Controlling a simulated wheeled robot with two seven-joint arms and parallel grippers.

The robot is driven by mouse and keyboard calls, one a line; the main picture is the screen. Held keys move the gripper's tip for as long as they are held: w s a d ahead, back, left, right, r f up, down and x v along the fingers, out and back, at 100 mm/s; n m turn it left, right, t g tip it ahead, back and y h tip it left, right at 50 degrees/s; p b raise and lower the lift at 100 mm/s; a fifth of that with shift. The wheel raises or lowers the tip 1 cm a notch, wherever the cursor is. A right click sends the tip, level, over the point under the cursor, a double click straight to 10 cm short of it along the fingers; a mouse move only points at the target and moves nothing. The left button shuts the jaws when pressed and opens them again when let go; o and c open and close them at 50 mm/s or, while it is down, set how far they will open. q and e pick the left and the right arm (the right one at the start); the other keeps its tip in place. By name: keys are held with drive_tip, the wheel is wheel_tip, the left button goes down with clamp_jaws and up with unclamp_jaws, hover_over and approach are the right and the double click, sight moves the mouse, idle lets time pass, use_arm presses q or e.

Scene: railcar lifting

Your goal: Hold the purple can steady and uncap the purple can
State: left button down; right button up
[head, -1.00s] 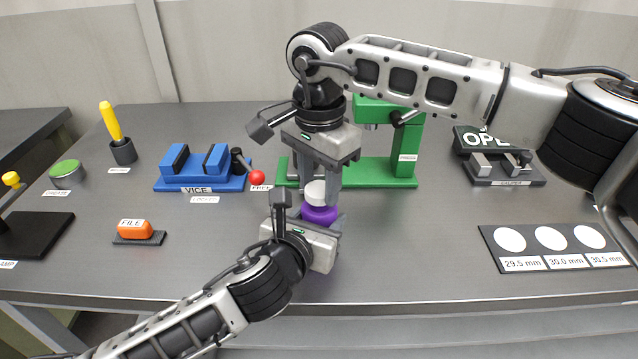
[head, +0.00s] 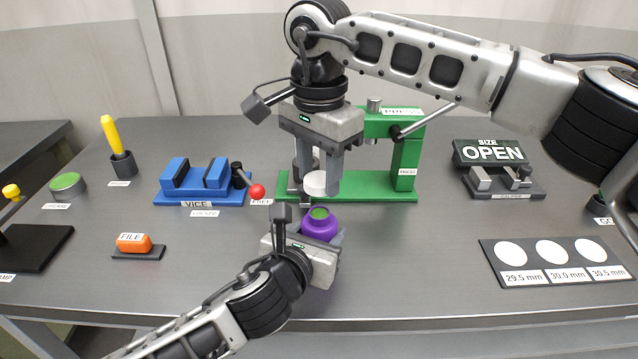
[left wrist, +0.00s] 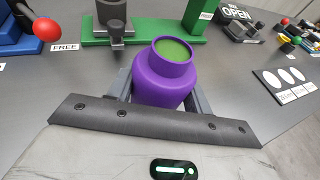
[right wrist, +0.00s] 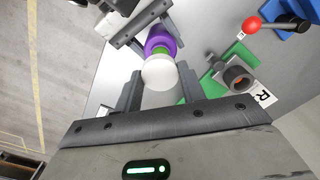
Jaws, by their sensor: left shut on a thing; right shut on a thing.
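The purple can (head: 320,227) stands near the front middle of the bench, its mouth open and green inside. It also shows in the left wrist view (left wrist: 164,82) and the right wrist view (right wrist: 160,37). My left gripper (head: 322,238) is shut around the can's body from the front. My right gripper (head: 318,186) is above and slightly behind the can, shut on the white cap (head: 316,183). The cap is clear of the can's mouth and shows between the right fingers in the right wrist view (right wrist: 159,73).
A green press (head: 405,165) stands behind the can. A blue vice (head: 205,180) with a red-knobbed lever is to the left. A size plate with white discs (head: 552,252) and a caliper (head: 503,180) are at right.

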use_arm(q)
drive_tip(key=c, duration=0.6)
unclamp_jaws()
drive_tip(key=shift+o, duration=0.2)
